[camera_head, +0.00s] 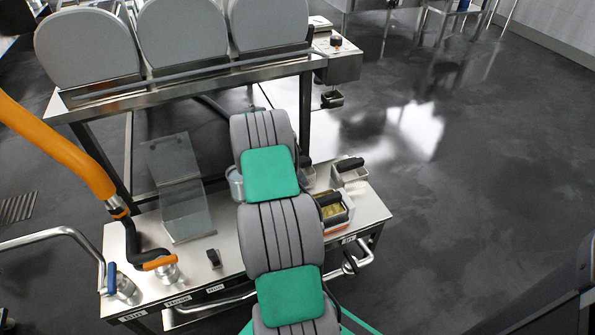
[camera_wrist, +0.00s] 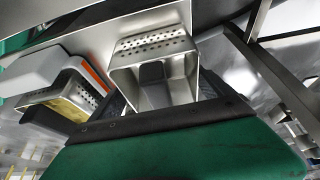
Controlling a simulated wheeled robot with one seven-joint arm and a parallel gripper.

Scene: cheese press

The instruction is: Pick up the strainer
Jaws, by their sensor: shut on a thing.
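The strainer (camera_wrist: 178,68) is a shiny metal box with rows of small holes along its wall, at the top middle of the wrist view. A dark grey block (camera_wrist: 152,85), which looks like its handle, shows in front of it. My gripper (camera_wrist: 160,95) is shut on the strainer, with dark fingers to either side; the exact contact is partly hidden behind my green and black gripper body. In the head view, my grey and green arm reaches over the table and hides the gripper. I cannot tell which container there is the held one.
A container with yellow contents (camera_head: 338,217) stands on the table (camera_head: 371,207), close beside my arm. A metal container with a black handle (camera_head: 350,174) is near the right corner. A clear tilted panel (camera_head: 180,190) and an orange hose (camera_head: 55,145) are left. Floor at right is clear.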

